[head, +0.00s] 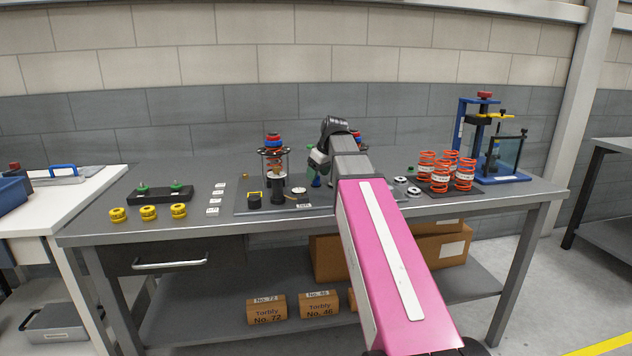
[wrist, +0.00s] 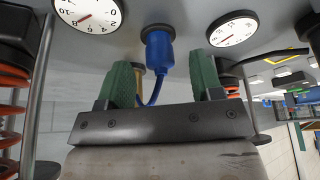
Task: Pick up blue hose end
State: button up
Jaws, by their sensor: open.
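The blue hose end (wrist: 158,52) shows in the wrist view as a blue cylinder with a dark top end and a thin curved blue hose. It lies between the lines of my two green fingers, near their tips, with gaps on both sides. My gripper (wrist: 162,72) is open and holds nothing. In the head view my gripper (head: 314,166) is over the middle of the bench fixture, partly hidden by my own arm. A small blue part shows just below it there, too small to identify surely.
Two round white gauges (wrist: 233,28) flank the hose end. An orange spring (wrist: 12,110) and rods stand at left in the wrist view. On the bench (head: 110,232) are yellow rings (head: 148,212), orange springs (head: 464,172) and a blue press (head: 500,178).

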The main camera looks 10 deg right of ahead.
jog(key=shift+x, duration=1.05)
jog(key=c, duration=1)
jog(key=shift+r, duration=0.1)
